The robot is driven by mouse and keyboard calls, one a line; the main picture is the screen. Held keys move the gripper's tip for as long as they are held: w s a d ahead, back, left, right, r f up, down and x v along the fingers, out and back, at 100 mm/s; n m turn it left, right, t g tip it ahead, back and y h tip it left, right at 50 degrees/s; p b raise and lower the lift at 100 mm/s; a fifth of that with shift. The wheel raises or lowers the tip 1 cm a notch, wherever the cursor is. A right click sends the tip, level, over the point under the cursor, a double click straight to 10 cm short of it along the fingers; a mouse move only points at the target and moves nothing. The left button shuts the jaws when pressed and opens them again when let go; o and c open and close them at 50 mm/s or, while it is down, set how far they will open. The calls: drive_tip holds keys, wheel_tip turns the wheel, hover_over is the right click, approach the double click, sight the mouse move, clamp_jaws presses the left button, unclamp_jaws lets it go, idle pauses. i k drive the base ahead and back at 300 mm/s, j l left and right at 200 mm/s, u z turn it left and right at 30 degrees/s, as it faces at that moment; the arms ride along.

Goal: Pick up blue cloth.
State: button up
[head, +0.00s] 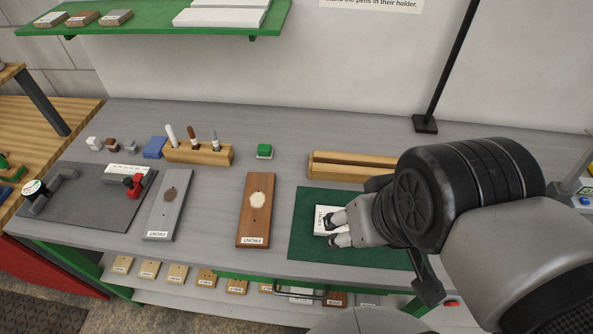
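The blue cloth (153,148) is a small blue piece lying on the grey bench, against the left end of the wooden pen holder (200,154). My gripper (336,229) is far to its right, over the dark green mat (304,240). Its two dark fingertips look apart, with part of a white piece (323,219) marked with small lettering showing by them. My gripper and arm hide part of the mat and of that piece. I cannot tell whether the fingers touch it. Nothing covers the cloth.
Several pens stand in the holder. Small blocks (112,144) sit left of the cloth, a green block (264,151) right of the holder. A grey board (168,207) and a brown board (257,210) lie in front. A dark tray (85,206) holds a red-handled item.

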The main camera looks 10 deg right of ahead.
sight(153, 149)
drive_tip(key=i+j, duration=0.1)
drive_tip(key=j, duration=0.35)
drive_tip(key=i+j, duration=0.15)
drive_tip(key=j, duration=0.3)
drive_tip(key=i+j+z, duration=0.1)
drive_tip(key=j, duration=0.35)
drive_tip(key=i+j, duration=0.1)
drive_tip(key=j, duration=0.35)
drive_tip(key=i+j, duration=0.1)
drive_tip(key=j, duration=0.4)
drive_tip(key=i+j, duration=0.1)
drive_tip(key=j, duration=0.35)
drive_tip(key=z, duration=0.05)
